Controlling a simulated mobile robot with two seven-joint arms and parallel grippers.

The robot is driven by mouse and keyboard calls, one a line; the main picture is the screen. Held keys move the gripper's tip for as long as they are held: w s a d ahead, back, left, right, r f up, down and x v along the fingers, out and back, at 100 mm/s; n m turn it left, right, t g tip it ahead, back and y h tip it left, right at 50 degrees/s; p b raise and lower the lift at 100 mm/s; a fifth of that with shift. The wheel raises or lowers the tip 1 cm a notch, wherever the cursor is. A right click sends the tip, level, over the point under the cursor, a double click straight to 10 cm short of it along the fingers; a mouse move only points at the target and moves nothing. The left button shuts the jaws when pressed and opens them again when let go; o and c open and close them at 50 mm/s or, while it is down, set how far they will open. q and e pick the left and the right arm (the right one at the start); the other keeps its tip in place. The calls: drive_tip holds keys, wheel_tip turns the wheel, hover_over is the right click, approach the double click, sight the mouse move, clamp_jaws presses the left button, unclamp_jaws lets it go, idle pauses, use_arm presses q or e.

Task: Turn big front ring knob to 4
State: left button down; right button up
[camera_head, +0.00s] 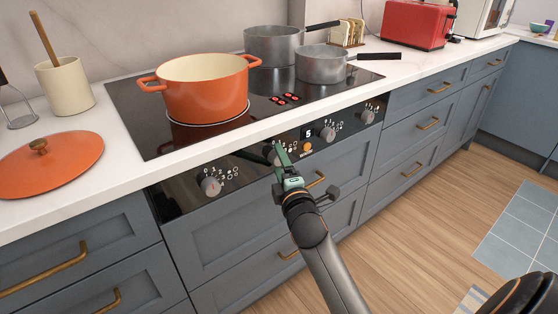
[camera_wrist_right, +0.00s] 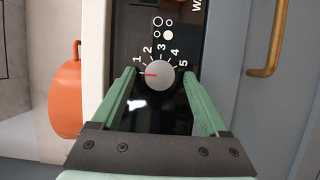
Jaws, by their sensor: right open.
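My right gripper (camera_head: 279,158) reaches the black control panel below the hob. In the right wrist view its green fingers (camera_wrist_right: 160,80) are open, one on each side of a round grey knob (camera_wrist_right: 159,75). I cannot tell whether they touch it. The knob's red pointer line points left in that view, just below the printed 1, away from 4. The numbers 1 to 5 curve around it. Beside them is a four-circle symbol (camera_wrist_right: 163,28) with one large circle filled, its front one. In the head view the gripper mostly hides this knob. My left gripper is not in view.
Another knob (camera_head: 211,186) is to the left; two more (camera_head: 328,134) are to the right, past a display reading 5 (camera_head: 308,134). An orange pot (camera_head: 206,92) and two grey pans (camera_head: 322,65) stand on the hob. A brass drawer handle (camera_head: 317,180) sits below the panel.

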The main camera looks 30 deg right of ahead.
idle(0.3)
clamp_jaws()
idle(0.5)
